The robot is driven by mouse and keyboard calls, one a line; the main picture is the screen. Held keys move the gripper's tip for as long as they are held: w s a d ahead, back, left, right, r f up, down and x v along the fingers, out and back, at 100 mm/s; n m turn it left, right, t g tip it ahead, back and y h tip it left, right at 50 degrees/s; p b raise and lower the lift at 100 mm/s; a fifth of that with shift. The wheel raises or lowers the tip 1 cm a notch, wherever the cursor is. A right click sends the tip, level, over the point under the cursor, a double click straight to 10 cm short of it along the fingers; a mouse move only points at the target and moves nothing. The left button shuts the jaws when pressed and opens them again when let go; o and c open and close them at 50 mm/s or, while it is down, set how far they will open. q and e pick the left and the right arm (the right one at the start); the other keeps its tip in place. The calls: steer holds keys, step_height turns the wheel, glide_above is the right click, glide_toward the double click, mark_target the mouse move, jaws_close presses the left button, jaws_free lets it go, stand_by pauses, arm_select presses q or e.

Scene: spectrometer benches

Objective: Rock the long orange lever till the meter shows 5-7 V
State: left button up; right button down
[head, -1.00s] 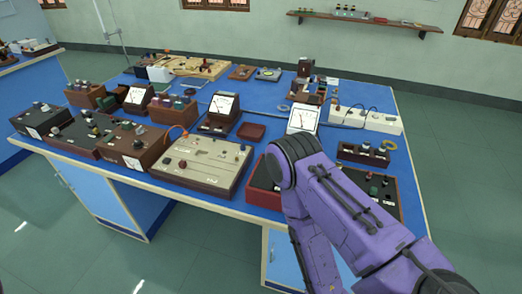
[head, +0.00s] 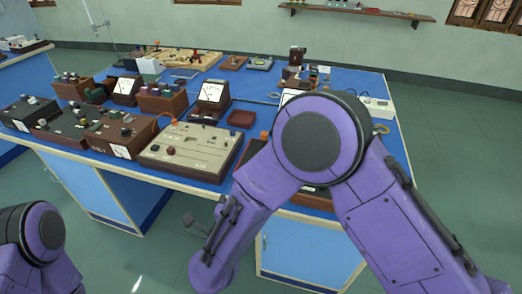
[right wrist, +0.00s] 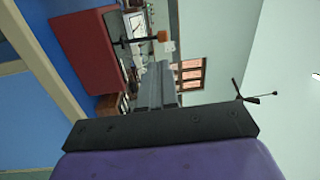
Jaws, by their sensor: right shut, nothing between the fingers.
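The orange lever tip (head: 264,134) shows just above the red box, close to my right arm. In the right wrist view, turned sideways, the orange tip (right wrist: 162,36) sits on a dark shaft beside the red box (right wrist: 85,50). A white-faced meter (right wrist: 134,25) is behind it. In the head view my right arm covers most of the box and the meter; no reading is legible. My right gripper (head: 192,223) is shut and empty, low in front of the bench, apart from the lever. My left gripper is out of view; only part of that arm shows.
A beige panel (head: 190,148) with knobs lies left of the red box. Another meter (head: 211,94) and a small dark red tray (head: 241,118) stand behind it. Dark instrument boxes (head: 122,130) fill the bench's left. Floor in front of the bench is clear.

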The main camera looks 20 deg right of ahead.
mark_target(264, 138)
steer(key=shift+m+h, duration=0.4)
steer(key=shift+m, duration=0.2)
steer(key=p+x, duration=0.2)
steer(key=x, duration=0.4)
steer(key=p+x, duration=0.2)
steer(key=x, duration=0.5)
steer(key=shift+w+d+r+p, duration=0.1)
steer(key=shift+d+p, duration=0.2)
steer(key=shift+d, duration=0.1)
steer(key=shift+w+d, duration=0.15)
steer(key=shift+w, duration=0.05)
